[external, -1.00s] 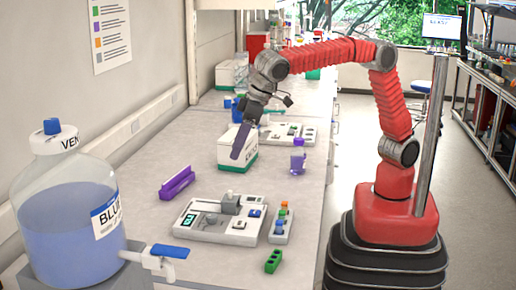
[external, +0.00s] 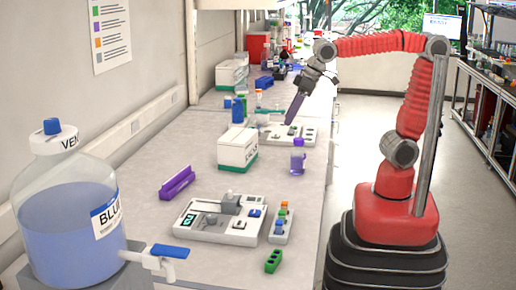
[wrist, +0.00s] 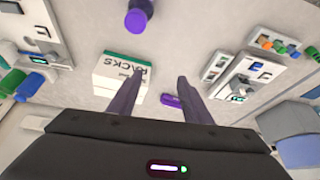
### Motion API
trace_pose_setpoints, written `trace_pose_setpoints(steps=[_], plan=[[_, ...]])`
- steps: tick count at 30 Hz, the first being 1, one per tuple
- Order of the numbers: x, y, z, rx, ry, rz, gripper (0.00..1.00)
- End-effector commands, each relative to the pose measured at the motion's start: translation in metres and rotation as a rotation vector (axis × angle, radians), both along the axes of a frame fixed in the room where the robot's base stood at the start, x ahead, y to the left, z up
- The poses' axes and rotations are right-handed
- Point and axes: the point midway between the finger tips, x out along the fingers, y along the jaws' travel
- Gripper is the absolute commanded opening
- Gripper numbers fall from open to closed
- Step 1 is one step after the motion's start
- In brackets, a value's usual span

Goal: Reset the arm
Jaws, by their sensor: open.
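My red arm reaches back over the bench, with my gripper (external: 294,109) raised above the far part of the worktop, near the farther white instrument (external: 300,135). In the wrist view, the two purple fingers of my gripper (wrist: 155,92) stand well apart with nothing held between them. The white box with a green base (external: 238,149) stands nearer the camera and to the left of my gripper. It also shows in the wrist view (wrist: 112,82), beside one finger. A purple-capped bottle (external: 298,158) stands to the right of the box.
A purple rack (external: 177,184), a white instrument (external: 214,230), a small rack of coloured vials (external: 281,226) and a green block (external: 273,261) lie on the near bench. A large blue-liquid bottle (external: 62,235) stands at front left. The aisle floor (external: 370,120) is clear.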

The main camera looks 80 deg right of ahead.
Motion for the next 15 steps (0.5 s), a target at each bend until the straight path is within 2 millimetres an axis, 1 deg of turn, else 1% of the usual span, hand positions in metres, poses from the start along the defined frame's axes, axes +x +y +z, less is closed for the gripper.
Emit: trace_pose_setpoints(steps=[1,6,11,15], plan=[[-0.011,-0.012,-0.003,0.001,-0.006,-0.012,0.45],[-0.044,-0.043,-0.018,-0.001,-0.02,-0.031,0.45],[-0.076,-0.068,-0.036,-0.004,-0.034,-0.05,0.45],[-0.103,-0.084,-0.055,-0.008,-0.045,-0.066,0.45]])
